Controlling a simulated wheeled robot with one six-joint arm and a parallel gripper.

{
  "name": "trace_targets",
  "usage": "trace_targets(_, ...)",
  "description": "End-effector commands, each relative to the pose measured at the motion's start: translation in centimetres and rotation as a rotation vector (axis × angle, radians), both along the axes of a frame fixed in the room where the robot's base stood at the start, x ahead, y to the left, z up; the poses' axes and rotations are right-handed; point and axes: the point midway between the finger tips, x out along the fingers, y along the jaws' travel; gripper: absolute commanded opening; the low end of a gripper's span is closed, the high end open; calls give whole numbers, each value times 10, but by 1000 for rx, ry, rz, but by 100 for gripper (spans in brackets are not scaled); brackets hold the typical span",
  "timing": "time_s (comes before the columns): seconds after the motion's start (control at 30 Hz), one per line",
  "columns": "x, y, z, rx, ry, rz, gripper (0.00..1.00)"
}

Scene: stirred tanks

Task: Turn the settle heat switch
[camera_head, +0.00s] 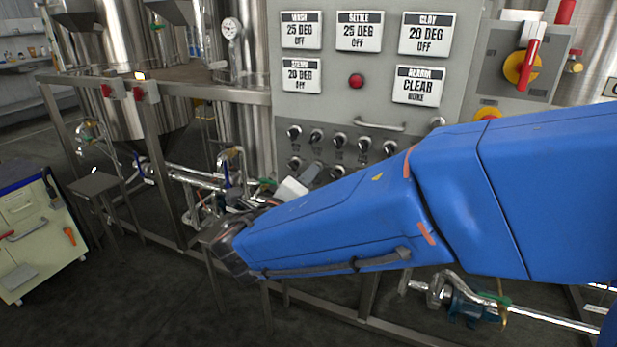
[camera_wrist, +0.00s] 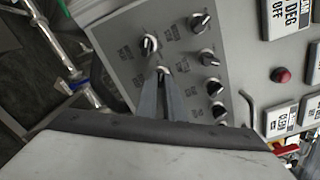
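The grey control panel (camera_head: 380,98) carries two rows of black-and-silver rotary switches; their small labels are too blurred to read, so I cannot tell which is the settle heat switch. My gripper (camera_head: 312,172) is at the lower row, partly hidden behind my arm. In the wrist view, the two grey fingers of my gripper (camera_wrist: 161,74) reach the second switch (camera_wrist: 161,69) of that row. The fingertips overlap this switch and largely hide it. Whether they grip it is unclear.
Neighbouring switches (camera_wrist: 150,43) and (camera_wrist: 208,58) sit close to the fingers. A red button (camera_head: 356,81) and a metal handle (camera_head: 379,125) are above on the panel. Pipes and frame rails (camera_head: 235,96) stand at left. A tool cart (camera_head: 38,232) is farther left.

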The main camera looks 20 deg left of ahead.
Motion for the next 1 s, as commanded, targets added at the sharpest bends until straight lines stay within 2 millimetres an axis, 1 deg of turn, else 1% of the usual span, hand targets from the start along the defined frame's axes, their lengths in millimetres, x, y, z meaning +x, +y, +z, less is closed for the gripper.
trace_targets(0.27, 0, 0, 0, 26, -1, 1, 0)
trace_targets(0.47, 0, 0, -1, 118, -8, 1, 0)
trace_targets(0.67, 0, 0, -1, 278, -20, 0, 0)
trace_targets(1.0, 0, 0, -1, 600, -46, 0, 0)
